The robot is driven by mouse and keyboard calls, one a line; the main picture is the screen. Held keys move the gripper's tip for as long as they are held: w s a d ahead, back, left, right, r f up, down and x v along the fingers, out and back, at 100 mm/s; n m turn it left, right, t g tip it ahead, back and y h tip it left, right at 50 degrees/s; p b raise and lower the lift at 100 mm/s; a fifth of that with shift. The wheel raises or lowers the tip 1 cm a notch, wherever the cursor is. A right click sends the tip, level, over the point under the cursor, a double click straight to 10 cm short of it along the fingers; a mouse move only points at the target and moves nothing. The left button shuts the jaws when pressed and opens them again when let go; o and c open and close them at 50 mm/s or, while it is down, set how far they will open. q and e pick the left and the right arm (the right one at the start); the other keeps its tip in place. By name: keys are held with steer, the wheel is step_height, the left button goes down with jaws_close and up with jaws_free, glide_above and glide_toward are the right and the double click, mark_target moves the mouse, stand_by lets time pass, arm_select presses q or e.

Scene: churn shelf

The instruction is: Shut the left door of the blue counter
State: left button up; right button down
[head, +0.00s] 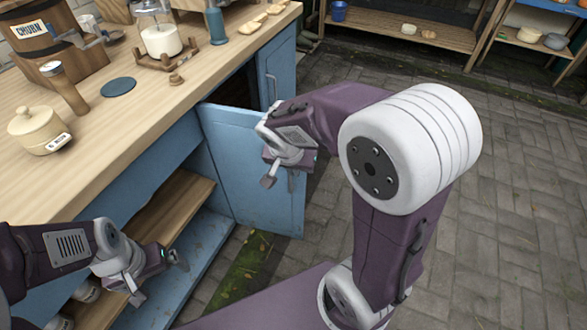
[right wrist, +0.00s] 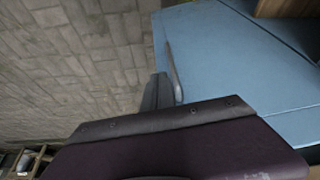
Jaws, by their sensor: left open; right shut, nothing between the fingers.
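The left door (head: 240,160) of the blue counter (head: 277,66) stands open, swung out from the front, with a dark gap behind its top edge. My right gripper (head: 280,182) is shut and empty, in front of the door's free edge. My left gripper (head: 160,280) is open and empty, in front of the counter's open shelves at lower left.
The wooden countertop (head: 150,100) holds a churn barrel (head: 45,45), a lidded jar (head: 38,128), a dark blue disc (head: 118,87) and a blue bottle (head: 215,25). Open shelves (head: 170,205) are left of the door. Paved floor (head: 500,190) on the right is clear.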

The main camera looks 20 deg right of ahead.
steer(key=w+d+f+b, duration=0.1)
steer(key=w+d+f, duration=0.2)
steer(key=w, duration=0.1)
steer(key=shift+d+f, duration=0.3)
steer(key=shift+w, duration=0.1)
